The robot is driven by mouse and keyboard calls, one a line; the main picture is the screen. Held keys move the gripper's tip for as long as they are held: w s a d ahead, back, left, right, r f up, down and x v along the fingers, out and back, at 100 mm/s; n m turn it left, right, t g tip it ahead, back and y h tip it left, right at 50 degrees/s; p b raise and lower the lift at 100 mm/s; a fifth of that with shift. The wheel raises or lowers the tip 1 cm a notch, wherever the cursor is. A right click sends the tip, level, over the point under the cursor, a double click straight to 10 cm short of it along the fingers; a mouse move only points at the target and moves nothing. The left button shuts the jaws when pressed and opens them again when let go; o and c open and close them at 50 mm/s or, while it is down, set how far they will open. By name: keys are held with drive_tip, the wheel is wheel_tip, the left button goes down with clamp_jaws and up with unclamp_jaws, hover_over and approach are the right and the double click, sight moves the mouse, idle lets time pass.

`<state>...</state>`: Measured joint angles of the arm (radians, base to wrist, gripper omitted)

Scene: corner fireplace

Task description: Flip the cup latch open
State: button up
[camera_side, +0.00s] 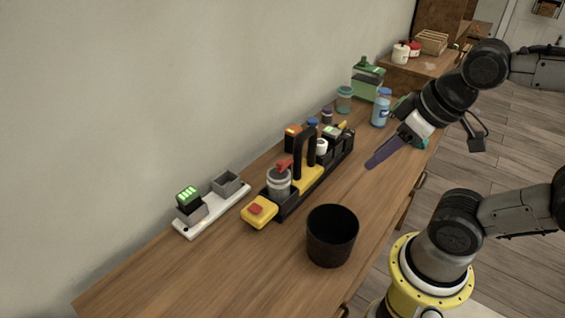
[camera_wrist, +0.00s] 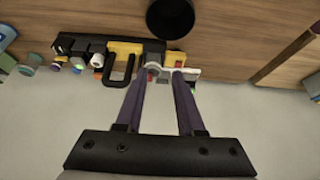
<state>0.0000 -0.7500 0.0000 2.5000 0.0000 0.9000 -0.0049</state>
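In the side view a grey cup (camera_side: 278,183) stands at the near end of a black tray (camera_side: 289,206). A red latch (camera_side: 285,164) sits on its top and looks tilted up a little; whether it is closed is too small to tell. My gripper (camera_side: 370,165) hangs over the table to the right of the tray, clear of the cup. In the wrist view my gripper (camera_wrist: 158,78) shows two purple fingers spread apart with nothing held. The cup (camera_wrist: 153,71) appears between the fingertips, farther off; its latch is not distinct there.
A black handle (camera_side: 303,150) stands up from the tray beside the cup. A yellow block with a red button (camera_side: 259,212) lies at the tray's near end. A black bin (camera_side: 332,237) stands in front. A white strip (camera_side: 213,211) lies left. A blue bottle (camera_side: 381,108) stands behind the gripper.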

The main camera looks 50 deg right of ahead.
drive_tip(key=shift+s+f, duration=0.15)
drive_tip(key=shift+s, duration=0.05)
drive_tip(key=shift+c, duration=1.2)
drive_tip(key=r+n, duration=0.2)
drive_tip(key=r, duration=0.1)
drive_tip(key=shift+w+d+r, duration=0.2)
drive_tip(key=shift+w+r, duration=0.1)
drive_tip(key=shift+w, duration=0.1)
clamp_jaws()
drive_tip(key=w+r+n+g+h, duration=0.15)
drive_tip(key=w+r, duration=0.25)
drive_tip(key=w, duration=0.4)
drive_tip(key=w+r+n+g, duration=0.3)
drive_tip(key=w+r, duration=0.1)
drive_tip(key=w, duration=0.4)
drive_tip(key=w+a+f+n+g, duration=0.1)
drive_tip(key=w+a+f, duration=0.1)
drive_tip(key=w+f, duration=0.5)
drive_tip(key=w+a+f+n+g, duration=0.1)
drive_tip(key=w+a+f+g, duration=0.1)
drive_tip(key=w+f, duration=0.5)
drive_tip(key=shift+w+a+f+h, duration=0.2)
drive_tip(key=shift+w+a+h, duration=0.15)
drive_tip(key=shift+w+a, duration=0.1)
drive_tip(key=shift+n, duration=0.25)
